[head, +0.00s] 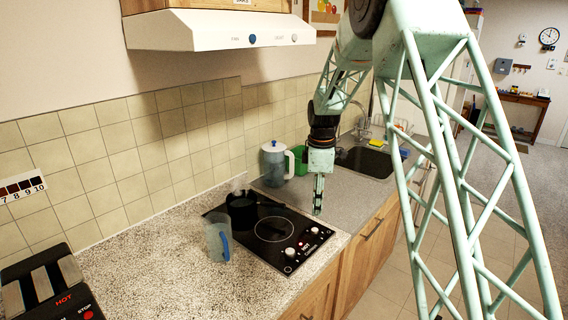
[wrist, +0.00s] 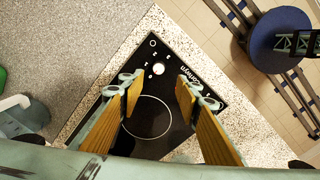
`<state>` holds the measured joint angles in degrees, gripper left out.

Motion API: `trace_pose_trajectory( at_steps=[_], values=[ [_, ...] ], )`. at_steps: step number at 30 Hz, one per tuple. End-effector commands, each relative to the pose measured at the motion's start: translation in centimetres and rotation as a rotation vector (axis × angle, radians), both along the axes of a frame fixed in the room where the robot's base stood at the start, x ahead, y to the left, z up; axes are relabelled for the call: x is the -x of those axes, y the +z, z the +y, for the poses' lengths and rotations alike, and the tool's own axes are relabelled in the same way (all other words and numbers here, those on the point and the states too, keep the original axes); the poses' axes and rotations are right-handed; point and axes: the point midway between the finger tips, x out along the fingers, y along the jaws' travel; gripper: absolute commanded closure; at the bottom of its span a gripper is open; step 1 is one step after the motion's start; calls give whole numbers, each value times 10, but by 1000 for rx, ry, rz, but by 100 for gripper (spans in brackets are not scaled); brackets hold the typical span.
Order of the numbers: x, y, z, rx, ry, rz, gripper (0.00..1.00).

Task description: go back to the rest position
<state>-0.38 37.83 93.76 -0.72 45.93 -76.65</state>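My gripper (head: 318,200) hangs pointing down above the right end of the black hob (head: 270,228). In the wrist view my gripper (wrist: 160,88) has its two wood-coloured fingers spread apart. Nothing is between them but the view of the hob (wrist: 147,140) below, with its ring and a white knob (wrist: 158,69). A dark pot (head: 241,211) stands at the back left of the hob. A clear cup with a blue handle (head: 217,240) stands at the hob's left front edge, apart from my gripper.
A white-lidded pitcher (head: 273,163) and a green box (head: 301,156) stand behind my gripper near the sink (head: 364,162). A range hood (head: 215,32) juts out above the counter. A toaster (head: 45,285) sits at lower left.

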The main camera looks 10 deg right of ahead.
Motion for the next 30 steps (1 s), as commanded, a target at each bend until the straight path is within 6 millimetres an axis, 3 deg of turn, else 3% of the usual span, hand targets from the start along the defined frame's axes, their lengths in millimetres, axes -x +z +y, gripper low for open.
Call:
trace_pose_trajectory(
  at_steps=[11, 30],
  values=[
    [32, 48, 0, -6, -98, -26, 69],
    [118, 138, -1, -29, -325, -76, 69]
  ],
)
